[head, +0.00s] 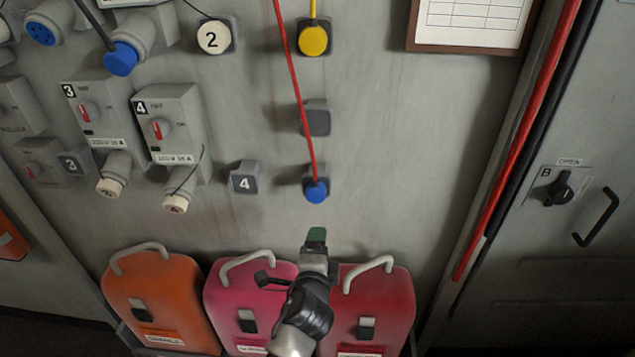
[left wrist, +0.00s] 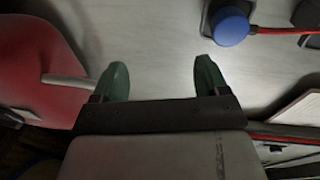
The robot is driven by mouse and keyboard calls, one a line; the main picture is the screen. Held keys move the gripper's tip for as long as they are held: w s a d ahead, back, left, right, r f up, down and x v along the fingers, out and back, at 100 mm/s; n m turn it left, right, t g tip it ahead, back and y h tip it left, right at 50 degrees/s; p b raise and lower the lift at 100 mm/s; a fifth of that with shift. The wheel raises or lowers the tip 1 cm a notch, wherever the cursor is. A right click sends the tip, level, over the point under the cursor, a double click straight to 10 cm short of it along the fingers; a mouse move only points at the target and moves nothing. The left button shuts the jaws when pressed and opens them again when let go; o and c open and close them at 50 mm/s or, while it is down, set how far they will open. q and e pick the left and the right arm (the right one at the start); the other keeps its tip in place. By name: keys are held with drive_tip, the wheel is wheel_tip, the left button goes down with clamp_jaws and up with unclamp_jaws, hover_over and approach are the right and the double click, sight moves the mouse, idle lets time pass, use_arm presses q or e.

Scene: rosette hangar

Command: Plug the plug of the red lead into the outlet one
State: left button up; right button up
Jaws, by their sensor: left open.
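The red lead (head: 294,85) hangs from the top of the head view to its blue plug (head: 316,190), which sits on a small grey wall holder. In the left wrist view the blue plug (left wrist: 230,26) is at the top, with the red lead (left wrist: 280,31) running right. My left gripper (head: 315,237) is just below the plug, apart from it. Its two green fingers (left wrist: 162,82) are spread with nothing between them. A blue-faced outlet (head: 42,31) and a blue-ended one (head: 121,59) are at upper left; no number one is readable. My right gripper is not in view.
Boxes marked 3 (head: 93,112) and 4 (head: 168,122) have white-ended outlets below. A yellow plug (head: 313,40), a white round 2 (head: 214,37) and empty grey holders (head: 317,118) are on the wall. Orange (head: 160,290) and red cases (head: 385,295) stand below.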

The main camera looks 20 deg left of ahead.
use_arm(q)
wheel_tip(320, 180, up, 8)
drive_tip(key=a+t+y, duration=0.1)
drive_tip(key=shift+a+y+p, duration=0.15)
drive_tip(key=shift+y+p, duration=0.15)
